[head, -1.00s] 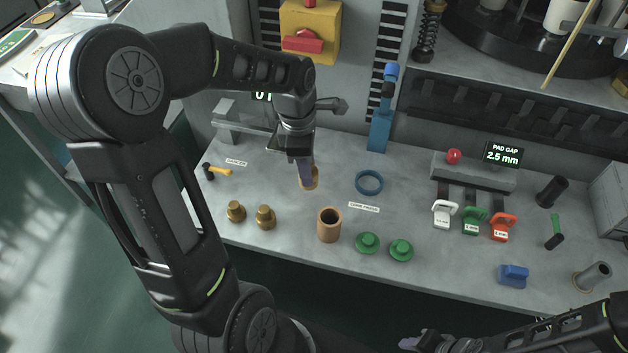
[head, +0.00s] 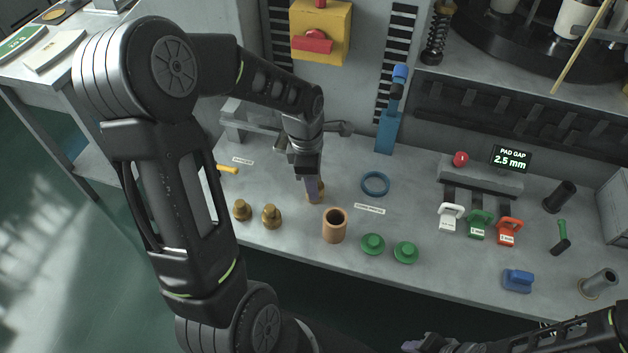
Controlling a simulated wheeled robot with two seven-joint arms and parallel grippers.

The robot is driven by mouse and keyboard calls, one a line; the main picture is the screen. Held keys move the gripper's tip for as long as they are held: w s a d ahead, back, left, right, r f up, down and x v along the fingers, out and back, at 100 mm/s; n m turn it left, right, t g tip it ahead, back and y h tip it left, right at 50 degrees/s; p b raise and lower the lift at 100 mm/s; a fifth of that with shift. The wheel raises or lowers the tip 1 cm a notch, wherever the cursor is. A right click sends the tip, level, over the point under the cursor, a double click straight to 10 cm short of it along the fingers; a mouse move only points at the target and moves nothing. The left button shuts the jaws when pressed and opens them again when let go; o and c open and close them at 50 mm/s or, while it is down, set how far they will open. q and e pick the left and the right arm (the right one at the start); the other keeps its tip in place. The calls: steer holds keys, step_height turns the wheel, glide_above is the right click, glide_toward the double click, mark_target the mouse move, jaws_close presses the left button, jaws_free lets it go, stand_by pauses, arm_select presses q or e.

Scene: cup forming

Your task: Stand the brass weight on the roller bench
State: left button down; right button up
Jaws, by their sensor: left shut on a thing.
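My left gripper (head: 314,190) is shut on a small brass-coloured piece (head: 319,195), apparently a brass weight, mostly hidden by the fingers. It is at or just above the grey bench top (head: 300,240), behind a brown cup-like cylinder (head: 335,226); I cannot tell if it touches the bench.
A blue ring (head: 375,183) lies right of the left gripper. Two green knobbed discs (head: 373,243) sit right of the cylinder. White, green and red tagged blocks (head: 479,225) stand before a grey rail. A yellow-handled tool (head: 227,169) is partly hidden by my left arm.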

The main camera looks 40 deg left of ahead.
arm_select(q)
steer(key=shift+f, duration=0.1)
steer(key=shift+f, duration=0.15)
steer(key=c, duration=0.9)
jaws_free()
steer(key=shift+o, duration=0.2)
step_height(320, 180, up, 12)
steer(key=a, duration=0.1)
steer(key=shift+s+r, duration=0.25)
steer(key=shift+s, duration=0.05)
steer(key=shift+p, duration=0.3)
